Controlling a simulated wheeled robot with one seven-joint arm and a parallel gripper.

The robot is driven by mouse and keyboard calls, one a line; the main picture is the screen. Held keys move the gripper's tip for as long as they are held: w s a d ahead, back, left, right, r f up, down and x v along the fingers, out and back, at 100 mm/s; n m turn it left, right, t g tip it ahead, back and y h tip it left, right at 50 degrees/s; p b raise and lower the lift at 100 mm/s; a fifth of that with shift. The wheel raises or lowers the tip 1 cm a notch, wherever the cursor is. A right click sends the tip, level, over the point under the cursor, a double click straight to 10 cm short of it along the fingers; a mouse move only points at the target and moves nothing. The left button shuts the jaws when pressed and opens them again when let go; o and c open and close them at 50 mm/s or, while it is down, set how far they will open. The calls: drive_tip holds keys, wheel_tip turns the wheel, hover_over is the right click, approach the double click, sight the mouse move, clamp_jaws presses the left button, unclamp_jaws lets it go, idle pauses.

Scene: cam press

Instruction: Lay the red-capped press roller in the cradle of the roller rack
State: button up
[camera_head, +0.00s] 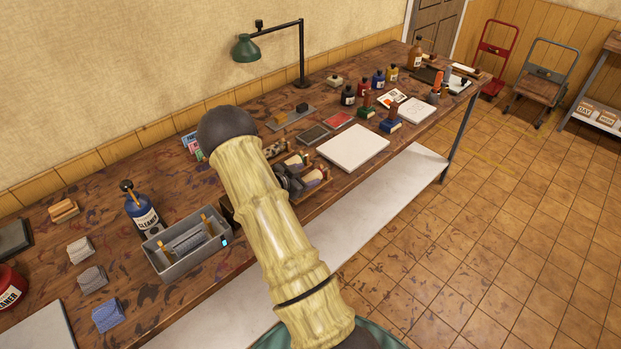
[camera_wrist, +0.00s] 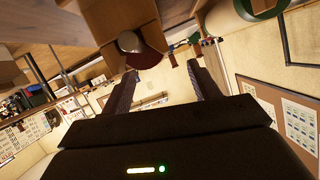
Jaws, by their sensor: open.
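My gripper (camera_wrist: 162,71) is open, its two dark fingers apart with nothing seen clamped between them. Just beyond the fingertips in the wrist view is a dark red round end with a pale domed centre, which looks like the red-capped roller (camera_wrist: 148,61). It sits against brown wooden parts, and the rest of its body is hidden. In the head view a wooden rack with several rollers, apparently the roller rack (camera_head: 313,188), stands on the bench just right of my arm. My arm hides part of it, and I cannot make out the red cap or an empty cradle there.
A grey open tray (camera_head: 172,272) holding a ribbed roller stands left of my arm, with a blue cleaner bottle (camera_head: 143,215) behind it. A white slab (camera_head: 353,147) lies right of the rack. Ink bottles and a green lamp (camera_head: 246,48) stand farther back.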

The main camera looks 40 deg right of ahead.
sight(305, 180)
wheel_tip(305, 180, up, 7)
drive_tip(key=shift+r+b, duration=0.1)
drive_tip(key=shift+b, duration=0.35)
drive_tip(key=shift+w, duration=0.1)
idle(0.4)
